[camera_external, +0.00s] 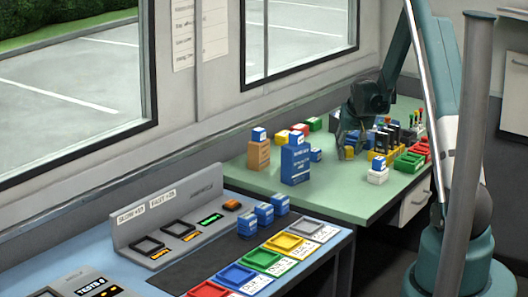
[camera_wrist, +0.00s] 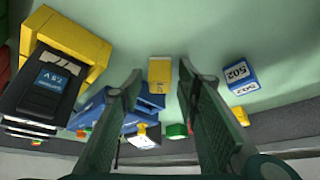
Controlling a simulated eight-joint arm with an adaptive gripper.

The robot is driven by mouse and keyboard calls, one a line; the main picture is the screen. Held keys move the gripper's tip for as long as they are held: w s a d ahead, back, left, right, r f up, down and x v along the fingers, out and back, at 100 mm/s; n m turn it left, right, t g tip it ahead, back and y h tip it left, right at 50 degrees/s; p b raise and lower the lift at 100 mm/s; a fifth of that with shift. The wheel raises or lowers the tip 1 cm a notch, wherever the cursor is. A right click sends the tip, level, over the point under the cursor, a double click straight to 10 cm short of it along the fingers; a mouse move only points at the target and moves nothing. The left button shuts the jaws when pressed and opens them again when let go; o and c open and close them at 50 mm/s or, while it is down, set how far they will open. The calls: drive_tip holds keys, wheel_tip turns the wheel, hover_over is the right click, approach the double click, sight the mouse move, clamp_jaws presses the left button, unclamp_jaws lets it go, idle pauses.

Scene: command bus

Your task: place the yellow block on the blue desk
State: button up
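The yellow block (camera_external: 349,153) stands on the green desk in the external view, just under my gripper (camera_external: 352,135). In the wrist view a yellow block (camera_wrist: 159,71) lies between the tips of my gripper's (camera_wrist: 159,78) two green fingers. The fingers are spread, with a gap on both sides of the block, so my gripper is open and empty. The blue desk (camera_external: 70,235) is at the front left of the external view. My fingers partly hide the yellow block in the external view.
The green desk (camera_external: 340,200) holds a blue box (camera_external: 295,160), an orange box (camera_external: 259,155) and a blue-topped white block (camera_external: 378,172). A blue block (camera_wrist: 240,76) lies right of the fingers. The blue desk carries grey panels, coloured trays (camera_external: 237,275) and blue blocks (camera_external: 264,213).

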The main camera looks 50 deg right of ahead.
drive_tip(key=shift+r, duration=0.1)
drive_tip(key=shift+r, duration=0.15)
drive_tip(key=p+v, duration=0.1)
drive_tip(key=v, duration=1.1)
drive_tip(key=shift+p, duration=0.4)
idle(0.4)
